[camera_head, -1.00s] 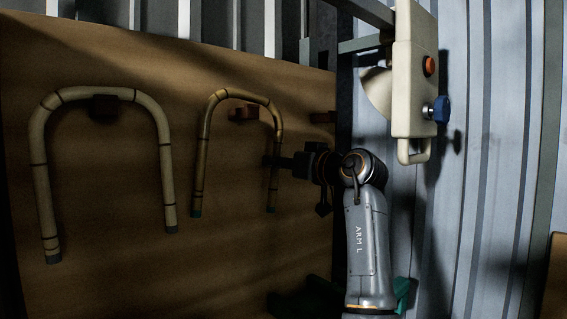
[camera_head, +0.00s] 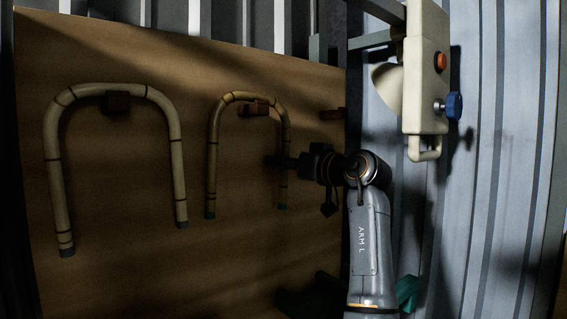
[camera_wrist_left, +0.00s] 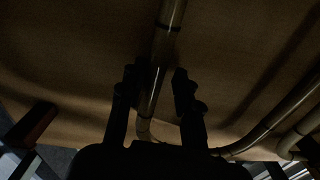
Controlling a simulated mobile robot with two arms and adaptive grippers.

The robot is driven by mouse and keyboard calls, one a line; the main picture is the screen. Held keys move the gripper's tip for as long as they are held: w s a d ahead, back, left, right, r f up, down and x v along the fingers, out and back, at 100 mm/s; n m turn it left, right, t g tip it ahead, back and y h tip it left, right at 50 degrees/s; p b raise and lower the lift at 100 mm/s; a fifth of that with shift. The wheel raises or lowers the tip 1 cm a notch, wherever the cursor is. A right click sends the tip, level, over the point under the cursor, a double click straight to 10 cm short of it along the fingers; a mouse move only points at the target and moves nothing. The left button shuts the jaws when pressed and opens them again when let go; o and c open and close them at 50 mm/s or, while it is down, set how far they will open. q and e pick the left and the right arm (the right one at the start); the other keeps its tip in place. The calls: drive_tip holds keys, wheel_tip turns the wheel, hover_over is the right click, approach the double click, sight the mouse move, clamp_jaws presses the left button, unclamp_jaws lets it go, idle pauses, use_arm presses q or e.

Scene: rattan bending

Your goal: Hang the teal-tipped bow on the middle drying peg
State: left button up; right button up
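The teal-tipped bow (camera_head: 212,165) is an upside-down U of tan rattan with dark bands, at the middle drying peg (camera_head: 254,107). Its arch passes over the reddish peg, and its legs hang down with the teal ends lowest. Whether the arch bears on the peg is hard to tell. My left gripper (camera_head: 278,161) is at the bow's right leg. In the left wrist view, the leg (camera_wrist_left: 164,50) runs between the two dark fingers (camera_wrist_left: 158,92), with a gap visible on the right side. My right gripper is not in view.
A larger grey-tipped bow (camera_head: 58,190) hangs on the left peg (camera_head: 116,101). The right peg (camera_head: 332,114) is bare. A cream device (camera_head: 424,85) with a red button and blue knob (camera_head: 453,105) stands right of the brown board (camera_head: 180,275), above my left arm.

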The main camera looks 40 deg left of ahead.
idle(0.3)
use_arm(q)
drive_tip(key=d, duration=1.2)
drive_tip(key=shift+s, duration=0.45)
drive_tip(key=d, duration=0.9)
drive_tip(key=shift+s, duration=0.4)
